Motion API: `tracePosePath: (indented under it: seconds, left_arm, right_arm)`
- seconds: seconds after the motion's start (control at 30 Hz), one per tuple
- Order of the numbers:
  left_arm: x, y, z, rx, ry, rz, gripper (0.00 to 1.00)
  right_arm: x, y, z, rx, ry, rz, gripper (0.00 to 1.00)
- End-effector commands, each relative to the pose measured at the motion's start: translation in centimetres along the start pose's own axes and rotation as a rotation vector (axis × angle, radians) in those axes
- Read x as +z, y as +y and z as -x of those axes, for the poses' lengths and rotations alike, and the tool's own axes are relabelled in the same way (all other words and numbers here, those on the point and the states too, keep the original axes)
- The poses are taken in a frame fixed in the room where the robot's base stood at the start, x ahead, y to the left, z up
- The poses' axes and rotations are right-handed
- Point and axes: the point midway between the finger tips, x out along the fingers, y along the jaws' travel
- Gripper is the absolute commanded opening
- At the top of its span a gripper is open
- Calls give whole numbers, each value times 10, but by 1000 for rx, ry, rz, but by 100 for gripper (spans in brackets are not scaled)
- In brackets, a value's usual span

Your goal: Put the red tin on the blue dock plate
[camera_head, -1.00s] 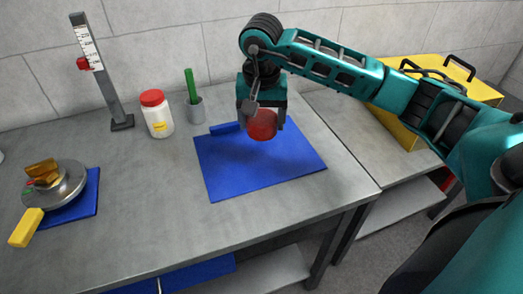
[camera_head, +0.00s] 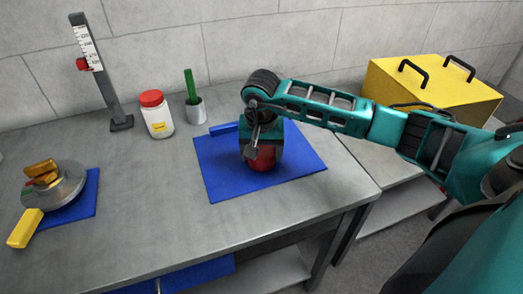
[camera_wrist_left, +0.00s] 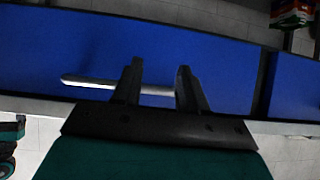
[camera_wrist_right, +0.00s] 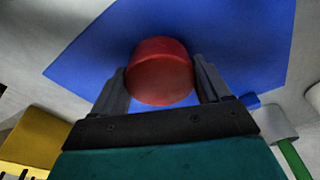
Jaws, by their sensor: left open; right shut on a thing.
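The red tin (camera_head: 262,160) is at the middle of the blue dock plate (camera_head: 222,181) on the grey bench. My right gripper (camera_head: 261,152) points down and is shut on the tin, which hides part of it in the head view. In the right wrist view the red tin (camera_wrist_right: 161,72) sits between the two fingers, with the blue plate (camera_wrist_right: 240,30) behind it. Whether the tin touches the plate is hard to tell. My left gripper (camera_wrist_left: 158,92) is open and shows only in its own wrist view, in front of a blue surface with a pale bar.
A white jar with a red lid (camera_head: 156,114) and a grey cup with a green stick (camera_head: 195,107) stand behind the plate. A yellow case (camera_head: 430,95) stands at right.

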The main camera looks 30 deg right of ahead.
Motion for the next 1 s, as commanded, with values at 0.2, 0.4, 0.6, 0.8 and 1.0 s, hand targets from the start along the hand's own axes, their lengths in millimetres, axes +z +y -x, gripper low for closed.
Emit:
tracePosePath:
  seconds: [0.2, 0.4, 0.6, 0.8, 1.0]
  left_arm:
    - [2, 0, -2, 0, 0, 0, 43]
    - [2, 0, -1, 0, 0, 0, 43]
    - [0, 0, 0, 1, -1, 0, 43]
    - [0, 1, 2, 1, -3, 1, 43]
    - [1, 1, 2, 2, -5, 1, 43]
  right_arm:
    - [0, 0, -2, 0, 0, 0, 88]
    - [0, 0, -2, 0, 0, 0, 100]
    - [0, 0, 0, 0, 0, 0, 100]
    - [-1, 0, 26, -2, 4, 1, 100]
    - [-2, -1, 71, -4, 5, 1, 100]
